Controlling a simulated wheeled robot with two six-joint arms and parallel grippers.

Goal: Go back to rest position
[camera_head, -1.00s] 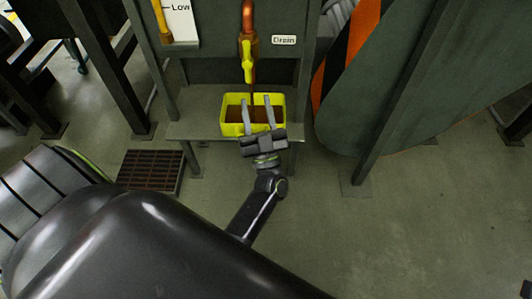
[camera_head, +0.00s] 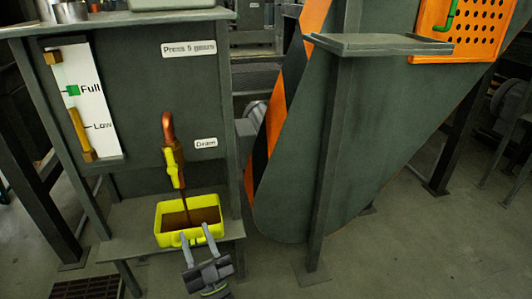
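My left gripper (camera_head: 197,235) is at the front of the yellow tray (camera_head: 163,222). The tray stands on a grey shelf under a copper drain pipe (camera_head: 168,124) with a yellow valve handle (camera_head: 172,168). A thin brown stream falls from the pipe into brown liquid in the tray. My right gripper is not in view.
The grey cabinet (camera_head: 135,100) carries a Full/Low gauge (camera_head: 88,115) and a Drain label (camera_head: 206,143). A post with a flat grey plate (camera_head: 380,44) stands to the right. An orange perforated panel (camera_head: 470,30) is behind. Floor is open at lower right (camera_head: 400,260).

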